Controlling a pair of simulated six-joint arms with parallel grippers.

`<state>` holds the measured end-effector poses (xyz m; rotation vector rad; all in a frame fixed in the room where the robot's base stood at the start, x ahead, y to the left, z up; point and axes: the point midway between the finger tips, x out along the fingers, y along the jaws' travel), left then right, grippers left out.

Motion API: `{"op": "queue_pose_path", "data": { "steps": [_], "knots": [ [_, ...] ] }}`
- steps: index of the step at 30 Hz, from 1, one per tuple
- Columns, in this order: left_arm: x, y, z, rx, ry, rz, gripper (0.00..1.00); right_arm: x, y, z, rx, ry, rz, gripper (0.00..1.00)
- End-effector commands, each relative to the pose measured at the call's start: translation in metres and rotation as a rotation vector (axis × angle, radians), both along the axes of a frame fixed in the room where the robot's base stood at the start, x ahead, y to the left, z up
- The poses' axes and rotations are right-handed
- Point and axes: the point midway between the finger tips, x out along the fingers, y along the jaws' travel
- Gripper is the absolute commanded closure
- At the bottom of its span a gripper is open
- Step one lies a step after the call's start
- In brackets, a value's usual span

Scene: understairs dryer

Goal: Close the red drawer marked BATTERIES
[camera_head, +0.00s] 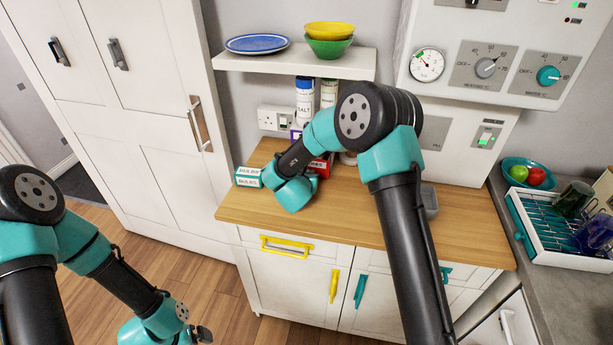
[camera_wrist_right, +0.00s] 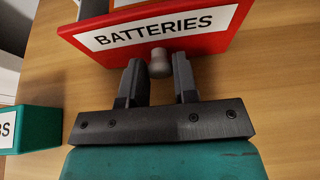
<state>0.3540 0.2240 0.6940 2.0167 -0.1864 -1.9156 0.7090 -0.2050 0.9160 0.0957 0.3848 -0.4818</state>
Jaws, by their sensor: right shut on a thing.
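The red drawer (camera_wrist_right: 215,32) has a white label reading BATTERIES and a grey round knob (camera_wrist_right: 160,63). It fills the top of the right wrist view, just above the wooden surface. My right gripper (camera_wrist_right: 159,70) has its two fingers on either side of the knob and is shut on it. In the head view only a small red part of the drawer (camera_head: 321,166) shows behind my right arm, so how far it stands open cannot be told. My left gripper (camera_head: 203,334) is low at the bottom of the head view, away from the counter; its fingers are unclear.
A teal box (camera_wrist_right: 30,128) with a white label lies left of my right gripper; labelled boxes (camera_head: 248,177) also show in the head view. A salt canister (camera_head: 305,100) stands behind. A shelf (camera_head: 290,62) with bowls overhangs the counter (camera_head: 340,215). A dish rack (camera_head: 560,225) is right.

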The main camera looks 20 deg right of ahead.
Motion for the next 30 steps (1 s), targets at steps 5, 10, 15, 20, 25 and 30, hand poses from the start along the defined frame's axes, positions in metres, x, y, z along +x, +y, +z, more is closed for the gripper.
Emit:
{"op": "queue_pose_path", "data": {
  "steps": [5,10,15,20,25,30],
  "knots": [
    [0.0,0.0,0.0,0.0,0.0,0.0,0.0,0.0,0.0,0.0,0.0,0.0,0.0,0.95],
    [0.0,0.0,0.0,0.0,0.0,0.0,0.0,0.0,0.0,0.0,0.0,0.0,0.0,1.0],
    [0.0,0.0,0.0,0.0,0.0,0.0,0.0,0.003,-0.001,0.0,0.0,0.0,-0.001,1.0],
    [0.0,0.0,0.0,0.0,0.0,0.0,0.0,0.019,-0.01,0.0,0.002,-0.001,-0.003,1.0],
    [0.0,0.0,0.0,0.0,0.0,0.0,0.0,0.036,-0.019,0.0,0.001,-0.002,-0.002,1.0],
    [0.0,0.0,0.0,0.0,0.0,0.0,0.0,0.038,-0.021,0.0,0.0,-0.001,0.0,1.0]
  ]
}}
